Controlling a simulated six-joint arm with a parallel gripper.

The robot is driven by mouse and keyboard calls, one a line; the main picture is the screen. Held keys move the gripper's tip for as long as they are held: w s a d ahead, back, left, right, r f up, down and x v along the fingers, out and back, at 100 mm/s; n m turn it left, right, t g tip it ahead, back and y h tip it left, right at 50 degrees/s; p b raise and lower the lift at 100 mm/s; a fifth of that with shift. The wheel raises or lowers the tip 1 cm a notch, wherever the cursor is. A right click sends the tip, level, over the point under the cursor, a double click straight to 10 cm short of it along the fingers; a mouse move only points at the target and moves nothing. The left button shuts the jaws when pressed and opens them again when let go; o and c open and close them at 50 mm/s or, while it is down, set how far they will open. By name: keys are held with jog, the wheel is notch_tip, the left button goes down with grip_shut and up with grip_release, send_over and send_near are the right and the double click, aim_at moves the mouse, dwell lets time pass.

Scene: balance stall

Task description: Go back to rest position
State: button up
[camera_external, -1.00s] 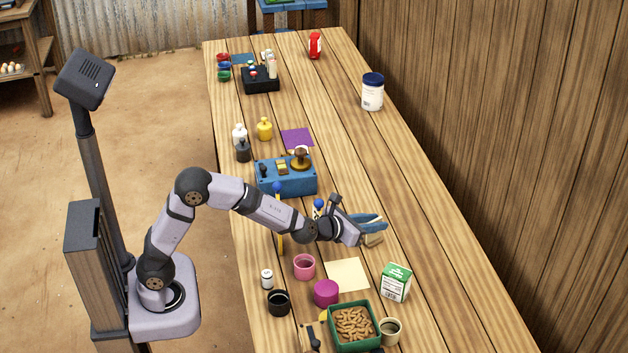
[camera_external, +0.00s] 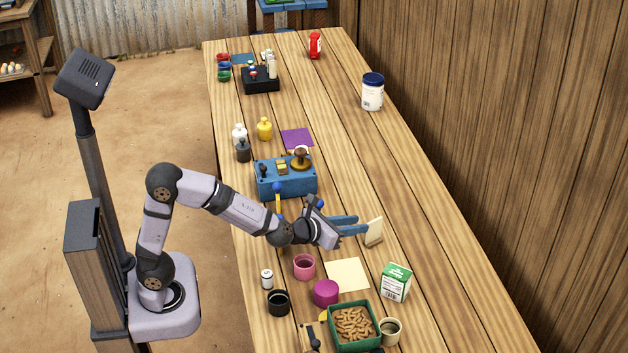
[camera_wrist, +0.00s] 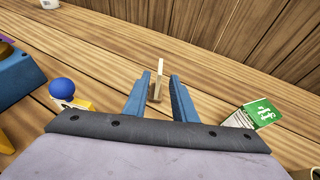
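My gripper (camera_external: 352,224) has blue fingers and reaches out low over the middle of the table. In the wrist view my gripper (camera_wrist: 160,76) shows its two fingers apart with nothing pressed between them. A thin cream board (camera_external: 375,232) stands upright on the table just beyond the fingertips. It also shows nearly edge-on in the wrist view (camera_wrist: 159,70), in line with the gap between the fingers. The board appears free of both fingers.
A blue control box (camera_external: 287,178) and blue-topped posts stand close to my arm. Pink cup (camera_external: 304,266), magenta pot (camera_external: 326,293), green-white carton (camera_external: 397,282) and green tray (camera_external: 340,339) stand nearer the front. The table's right side (camera_external: 420,210) is largely clear.

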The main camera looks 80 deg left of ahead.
jog(key=s+d+r+m+g+h+p, duration=0.2)
jog(key=s+d+m+g+h+p, duration=0.55)
jog(key=m, duration=1.35)
jog(key=s+a+m+g+y+p, duration=0.1)
jog(key=s+a+m+g+p, duration=0.1)
jog(key=s+m+p, duration=0.4)
jog(key=s+a+m+g+y+p, duration=0.1)
jog(key=s+a+m+g+p, duration=0.1)
jog(key=s+m+p, duration=0.5)
jog(key=s+m+g, duration=0.1)
jog(key=s+m, duration=0.5)
jog(key=s, duration=0.5)
jog(key=shift+s+a+r+m, duration=0.2)
jog(key=shift+s+m, duration=0.1)
